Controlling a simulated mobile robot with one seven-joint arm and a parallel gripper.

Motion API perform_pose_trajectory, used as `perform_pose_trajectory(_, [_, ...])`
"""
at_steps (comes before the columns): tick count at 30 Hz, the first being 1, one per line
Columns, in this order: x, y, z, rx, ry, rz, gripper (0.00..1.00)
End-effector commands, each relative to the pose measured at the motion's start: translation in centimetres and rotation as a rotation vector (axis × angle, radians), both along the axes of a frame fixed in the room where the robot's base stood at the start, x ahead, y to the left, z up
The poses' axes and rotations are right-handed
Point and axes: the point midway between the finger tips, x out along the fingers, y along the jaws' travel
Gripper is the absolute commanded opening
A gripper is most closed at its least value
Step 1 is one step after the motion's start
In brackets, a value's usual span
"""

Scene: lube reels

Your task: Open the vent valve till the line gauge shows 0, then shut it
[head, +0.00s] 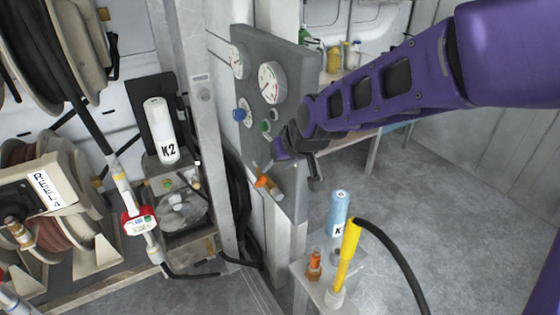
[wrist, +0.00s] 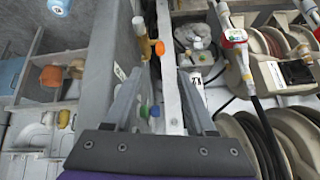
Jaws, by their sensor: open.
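A grey panel (head: 290,52) carries a large white dial gauge (head: 272,83), another gauge (head: 236,60) at its left edge and a smaller dial (head: 246,115) below. The needle readings are too small to tell. A blue knob (head: 239,115) and a green knob (head: 265,127) sit below the gauges. An orange-handled valve (head: 267,184) sticks out low on the panel; it also shows beyond the fingertips in the wrist view (wrist: 158,47). No label says which is the vent valve. My gripper (head: 297,166) is open and empty in front of the panel, near the orange handle; its fingers also show in the wrist view (wrist: 162,75).
Hose reels (head: 40,190) and a white K2 canister (head: 160,130) stand left.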

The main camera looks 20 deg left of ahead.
Motion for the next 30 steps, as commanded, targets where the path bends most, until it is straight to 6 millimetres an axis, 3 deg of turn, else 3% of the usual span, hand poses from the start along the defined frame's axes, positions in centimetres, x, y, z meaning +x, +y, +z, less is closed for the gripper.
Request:
perform_pose_trajectory(6, [-0.6,-0.7,1.1,-0.001,0.0,-0.001,0.56])
perform_pose_trajectory(17, [-0.7,-0.7,1.2,0.0,0.001,0.002,0.54])
perform_pose_trajectory(22, [-1.2,-0.3,0.3,-0.021,0.024,0.028,0.23])
perform_pose_trajectory(26, [-2.3,0.5,-2.7,-0.09,0.087,0.101,0.0])
perform_pose_trajectory(30, [-4.1,1.2,-7.3,-0.223,0.169,0.208,0.0])
